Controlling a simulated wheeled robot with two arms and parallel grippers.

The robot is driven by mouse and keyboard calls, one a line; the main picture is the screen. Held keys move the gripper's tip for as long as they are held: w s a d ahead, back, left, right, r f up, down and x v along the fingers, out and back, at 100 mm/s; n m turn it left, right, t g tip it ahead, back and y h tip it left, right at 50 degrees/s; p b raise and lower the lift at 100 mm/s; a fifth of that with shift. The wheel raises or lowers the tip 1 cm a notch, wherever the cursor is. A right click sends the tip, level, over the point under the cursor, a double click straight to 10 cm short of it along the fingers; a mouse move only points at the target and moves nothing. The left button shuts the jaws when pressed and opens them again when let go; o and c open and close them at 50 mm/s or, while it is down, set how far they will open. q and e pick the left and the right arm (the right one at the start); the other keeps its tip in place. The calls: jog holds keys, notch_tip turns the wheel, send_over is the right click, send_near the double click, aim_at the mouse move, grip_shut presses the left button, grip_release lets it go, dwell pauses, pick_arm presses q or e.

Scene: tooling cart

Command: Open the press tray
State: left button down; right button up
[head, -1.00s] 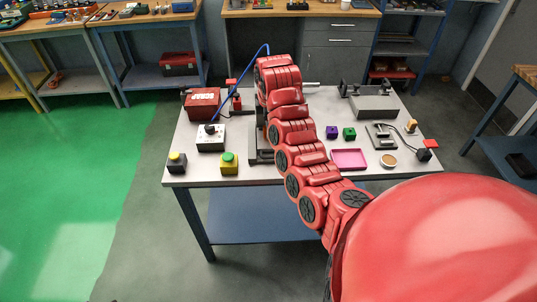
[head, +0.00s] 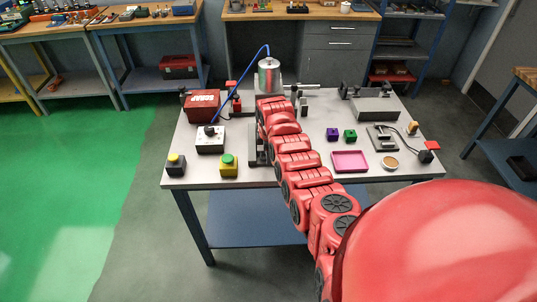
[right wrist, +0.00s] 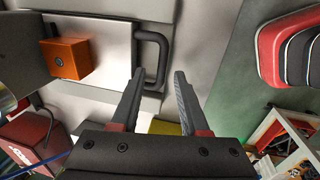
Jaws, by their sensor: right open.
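The press's silver cylinder (head: 268,77), with a blue hose on top, stands at the back of the table in the head view. My red right arm covers much of the press below it. In the right wrist view the press tray (right wrist: 108,45) is a pale metal plate with a black bar handle (right wrist: 164,60). An orange block (right wrist: 68,58) sits on the plate. My right gripper (right wrist: 158,73) is open, its fingertips close to the handle; I cannot tell whether they touch it. The head view hides these fingers. My left gripper is not in view.
A red box (head: 202,103), a white switch box (head: 210,140) and a yellow box with a green button (head: 229,166) stand left of the arm. A pink tray (head: 349,161), purple block (head: 332,133) and green block (head: 350,135) lie right. The table's front edge is mostly clear.

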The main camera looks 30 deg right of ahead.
jog(key=shift+f, duration=0.4)
grip_shut()
dwell(1.3)
